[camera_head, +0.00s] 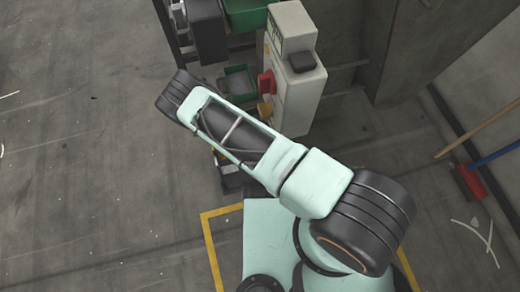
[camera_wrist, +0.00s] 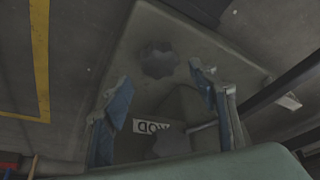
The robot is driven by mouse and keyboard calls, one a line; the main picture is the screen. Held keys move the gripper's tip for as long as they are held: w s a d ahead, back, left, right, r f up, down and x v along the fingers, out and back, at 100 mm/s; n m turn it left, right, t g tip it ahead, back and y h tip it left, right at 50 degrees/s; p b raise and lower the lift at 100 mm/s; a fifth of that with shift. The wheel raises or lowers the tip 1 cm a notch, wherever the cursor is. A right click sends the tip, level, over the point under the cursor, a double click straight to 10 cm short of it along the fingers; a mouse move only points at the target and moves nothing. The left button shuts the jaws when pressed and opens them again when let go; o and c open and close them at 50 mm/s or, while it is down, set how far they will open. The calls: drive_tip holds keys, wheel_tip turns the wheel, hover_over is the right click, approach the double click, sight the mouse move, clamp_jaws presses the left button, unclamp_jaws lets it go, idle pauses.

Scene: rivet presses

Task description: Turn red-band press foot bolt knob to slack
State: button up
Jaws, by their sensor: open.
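In the wrist view, my gripper (camera_wrist: 160,76) is open, with one blue-padded finger on each side of the picture. A dark lobed knob (camera_wrist: 159,60) on a grey-brown press foot (camera_wrist: 215,52) shows between and slightly beyond the fingertips. The fingers look apart from it. A second dark rounded knob-like shape (camera_wrist: 172,143) is lower down, beside a white label with inverted letters. No red band can be made out in this dim view. In the head view, my arm covers the foot area and my gripper is not visible.
In the head view, a cream machine housing (camera_head: 297,92) with a red part (camera_head: 266,84) stands close behind my arm. Green bins (camera_head: 238,84) are to its left. A broom (camera_head: 470,181) leans at the right.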

drive_tip(key=shift+b+x, duration=0.65)
drive_tip(key=shift+x, duration=1.65)
drive_tip(key=shift+c, duration=0.2)
drive_tip(key=c, duration=1.1)
drive_tip(key=shift+s+d+n+y+p, duration=0.15)
drive_tip(key=shift+n+y+p, duration=0.3)
drive_tip(key=shift+n, duration=0.75)
drive_tip(key=shift+n+y, duration=0.45)
drive_tip(key=shift+n, duration=0.75)
drive_tip(key=o, duration=1.1)
drive_tip(key=shift+o, duration=0.2)
